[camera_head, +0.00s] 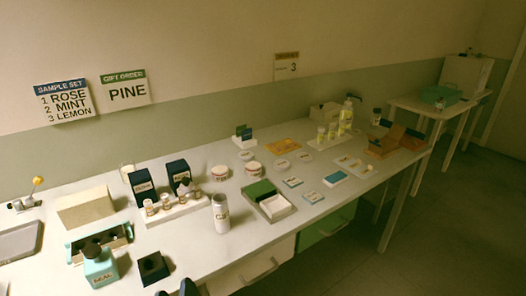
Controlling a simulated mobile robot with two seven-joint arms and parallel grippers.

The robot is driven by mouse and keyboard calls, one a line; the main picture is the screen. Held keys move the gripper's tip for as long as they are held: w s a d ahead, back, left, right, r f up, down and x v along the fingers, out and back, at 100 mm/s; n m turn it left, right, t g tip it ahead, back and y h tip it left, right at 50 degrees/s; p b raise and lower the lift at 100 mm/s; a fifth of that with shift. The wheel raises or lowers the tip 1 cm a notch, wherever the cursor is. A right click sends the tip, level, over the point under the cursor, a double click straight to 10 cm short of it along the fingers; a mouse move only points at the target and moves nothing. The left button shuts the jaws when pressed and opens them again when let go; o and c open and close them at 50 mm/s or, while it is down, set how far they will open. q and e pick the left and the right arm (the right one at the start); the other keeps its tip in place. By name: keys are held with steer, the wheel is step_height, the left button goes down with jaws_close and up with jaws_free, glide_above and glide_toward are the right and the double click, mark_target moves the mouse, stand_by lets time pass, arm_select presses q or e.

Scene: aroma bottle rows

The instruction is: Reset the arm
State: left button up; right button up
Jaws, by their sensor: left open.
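The rest of that arm is below the picture. A small dark block (153,267) with a hole in its top and a teal seal bottle (99,265) are the closest things to it, on the table behind it. My right gripper is not in view.
The table (222,262) carries a bottle rack (178,208), a labelled can (221,213), dark boxes (142,188) and a green-and-white tray (276,208). Wall signs (126,90) read PINE and a sample set. Floor at right is clear.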

arm_select(q)
steer(key=s+a+f+n+g+h, duration=0.1)
steer(key=s+a+f+n, duration=0.3)
steer(key=f+n, duration=0.5)
steer(key=s+a+f+n+g+h, duration=0.1)
steer(key=s+a+f+n+g, duration=0.3)
steer(key=f+n, duration=0.5)
steer(key=s+a+n, duration=0.1)
steer(key=a+n, duration=0.1)
steer(key=n, duration=0.7)
steer(key=shift+s+a+f+h, duration=0.2)
steer(key=shift+s+a+h, duration=0.05)
steer(key=shift+h, duration=0.15)
